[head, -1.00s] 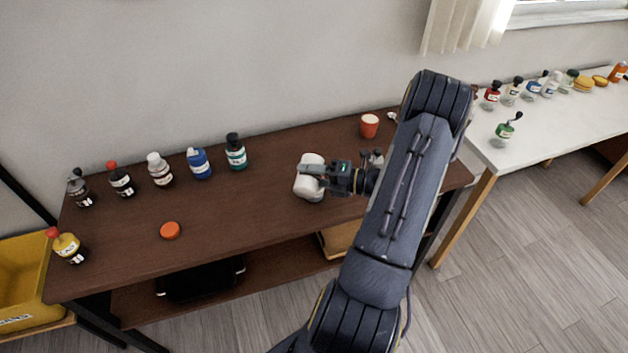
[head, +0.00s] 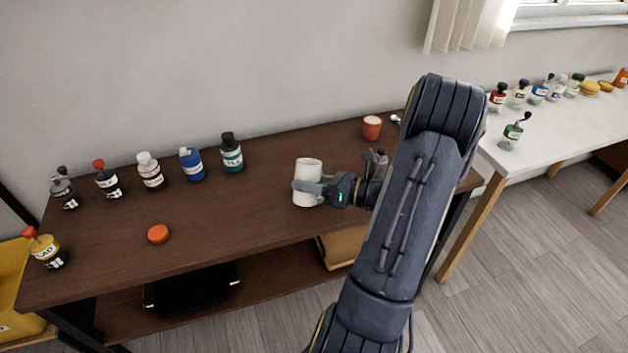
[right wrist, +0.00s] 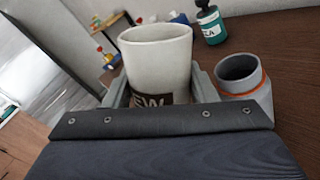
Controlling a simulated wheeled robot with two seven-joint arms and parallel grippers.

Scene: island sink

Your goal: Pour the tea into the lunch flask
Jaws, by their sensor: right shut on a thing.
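My right gripper (head: 323,187) is shut on a white cup (head: 307,170), with its fingers on both sides of it. The cup stands roughly upright over the brown table; I cannot tell whether its base touches the wood. In the right wrist view the cup (right wrist: 157,58) has an open top and a dark label, partly hidden by the gripper; its contents do not show clearly. A grey open-topped container with an orange band (right wrist: 243,85), likely the lunch flask, stands to the right of the cup, apart from it. My left gripper is not in view.
The brown table (head: 215,205) carries several bottles along its left and back, including a teal one (head: 232,153). An orange disc (head: 158,233) lies near the front and an orange-red cup (head: 372,128) stands at the back. The middle left is clear.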

